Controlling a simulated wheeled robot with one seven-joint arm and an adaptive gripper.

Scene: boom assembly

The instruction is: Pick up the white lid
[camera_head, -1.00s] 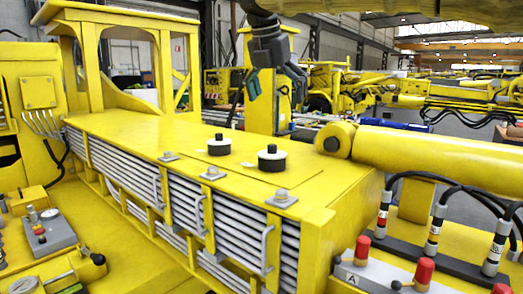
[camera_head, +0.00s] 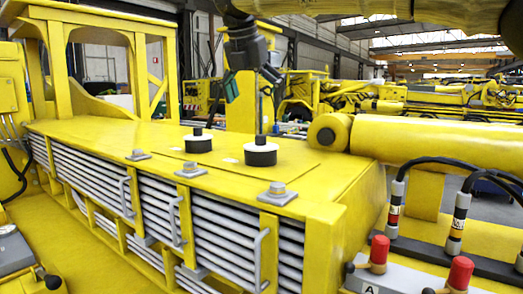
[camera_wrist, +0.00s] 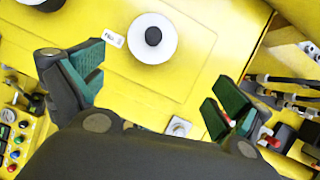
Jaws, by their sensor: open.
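Two white lids with black knobs sit on the yellow hood (camera_head: 100,135). The right lid (camera_head: 261,157) is nearer the round yellow boom, and the left lid (camera_head: 198,145) stands farther left. My gripper (camera_head: 251,84) hangs above the hood, open and empty, well above the right lid in the head view. In the wrist view my gripper (camera_wrist: 158,88) has its fingers spread wide. The right lid (camera_wrist: 138,46) lies beyond the fingertips, near the top middle, beside a small label. The left lid is partly cut off at the top left corner. Neither lid touches a finger.
A yellow boom (camera_head: 430,138) with hoses lies to the right of the hood. Bolts (camera_head: 278,194) stand up along the hood's near edge. A cab frame (camera_head: 100,60) rises at the left. The hood top around the lids is mostly clear.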

